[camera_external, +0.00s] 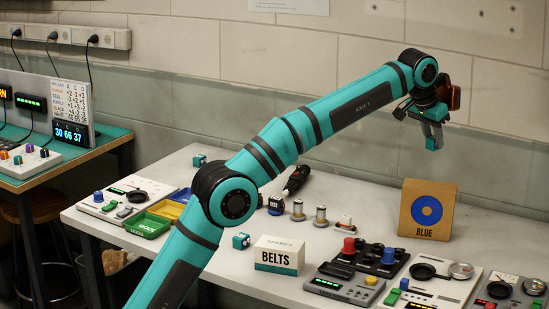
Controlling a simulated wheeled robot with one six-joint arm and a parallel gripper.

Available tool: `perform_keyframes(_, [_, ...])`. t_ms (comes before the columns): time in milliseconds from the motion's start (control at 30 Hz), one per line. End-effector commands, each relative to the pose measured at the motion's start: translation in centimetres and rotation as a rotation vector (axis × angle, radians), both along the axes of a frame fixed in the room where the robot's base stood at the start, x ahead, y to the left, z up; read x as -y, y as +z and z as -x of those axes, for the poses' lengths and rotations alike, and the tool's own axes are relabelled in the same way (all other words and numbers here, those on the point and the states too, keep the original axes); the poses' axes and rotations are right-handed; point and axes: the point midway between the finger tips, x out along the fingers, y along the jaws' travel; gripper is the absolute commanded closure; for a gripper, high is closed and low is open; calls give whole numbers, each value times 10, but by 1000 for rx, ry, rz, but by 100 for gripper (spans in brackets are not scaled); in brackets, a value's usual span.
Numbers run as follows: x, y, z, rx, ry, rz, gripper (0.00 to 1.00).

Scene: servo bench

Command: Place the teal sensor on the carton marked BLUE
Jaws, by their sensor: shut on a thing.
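The carton marked BLUE (427,209) stands upright on the white bench at the right, tan with a blue disc above the word. My gripper (433,140) is raised in the air above the carton's top edge in the picture, fingers pointing down. It is shut on a small teal piece, which looks like the teal sensor (433,143); fingers and piece are hard to tell apart at this size. Two other small teal blocks lie on the bench, one at the back left (199,160) and one left of the white carton (240,241).
A white BELTS carton (279,255) stands at the front middle of the bench. Control panels with knobs (365,265) fill the front right. Small cylinders (298,210) and a dark hand tool (297,178) lie mid-bench. Green (147,224) and yellow trays are at left.

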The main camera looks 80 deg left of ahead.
Motion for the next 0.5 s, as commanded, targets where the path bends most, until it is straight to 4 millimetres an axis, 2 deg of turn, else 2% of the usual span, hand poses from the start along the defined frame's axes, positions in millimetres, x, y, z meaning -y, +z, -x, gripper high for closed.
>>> perform_keyframes(133, [1,-13,-1,-3,-3,1,95])
perform_keyframes(400, [1,-54,-1,-3,-2,1,95])
perform_keyframes(500, [1,-61,-1,-2,-2,1,95])
